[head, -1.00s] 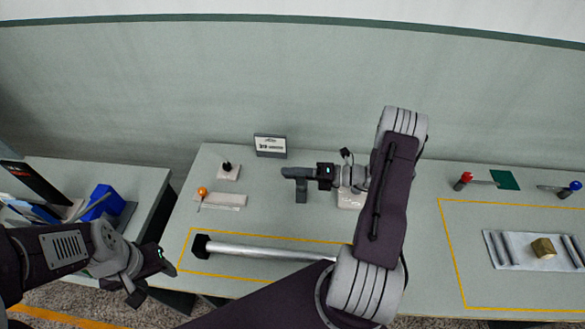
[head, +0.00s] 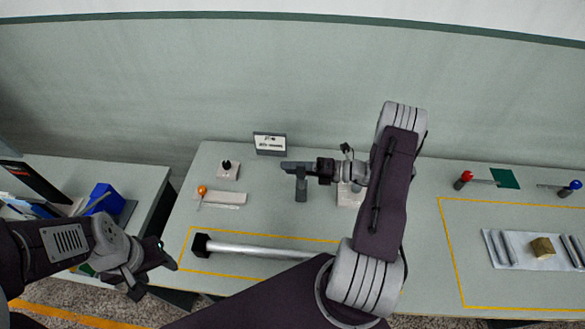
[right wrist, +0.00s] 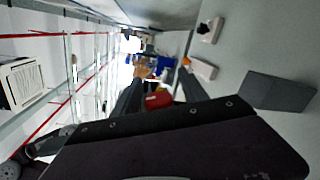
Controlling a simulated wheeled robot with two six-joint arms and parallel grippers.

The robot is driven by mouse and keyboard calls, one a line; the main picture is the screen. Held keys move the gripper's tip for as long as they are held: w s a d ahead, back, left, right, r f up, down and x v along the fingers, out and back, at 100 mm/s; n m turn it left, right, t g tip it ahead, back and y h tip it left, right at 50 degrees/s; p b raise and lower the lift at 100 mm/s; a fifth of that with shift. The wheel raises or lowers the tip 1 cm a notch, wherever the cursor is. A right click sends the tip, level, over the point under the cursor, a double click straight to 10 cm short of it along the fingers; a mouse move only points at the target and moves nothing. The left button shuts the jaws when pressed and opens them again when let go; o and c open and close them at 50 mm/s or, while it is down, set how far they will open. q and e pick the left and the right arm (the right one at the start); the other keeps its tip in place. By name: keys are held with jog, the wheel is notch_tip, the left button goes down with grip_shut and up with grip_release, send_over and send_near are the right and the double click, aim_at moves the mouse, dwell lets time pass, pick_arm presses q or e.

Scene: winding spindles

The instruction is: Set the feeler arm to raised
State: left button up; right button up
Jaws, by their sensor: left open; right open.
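I cannot tell for certain which part is the feeler arm. One candidate is a thin lever with an orange ball (head: 202,190) by a pale plate (head: 226,198) on the left of the table; the ball also shows in the right wrist view (right wrist: 186,61). My right gripper (head: 294,180) is open and empty, to the right of the ball and clear of it. My left gripper (head: 150,272) is open and empty, beyond the table's left edge. My right arm hides part of the table's middle.
A black knob (head: 227,164) on a pale base and a placard (head: 270,144) stand at the back. A silver bar (head: 250,250) lies in front. Red (head: 466,177) and blue (head: 575,185) knobs and a tray (head: 519,262) are on the right. A blue bin (head: 103,199) stands on the left table.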

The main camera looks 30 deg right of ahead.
jog(key=b+v, duration=0.2)
jog(key=v, duration=0.7)
jog(key=shift+b, duration=0.3)
jog(key=shift+d, duration=0.1)
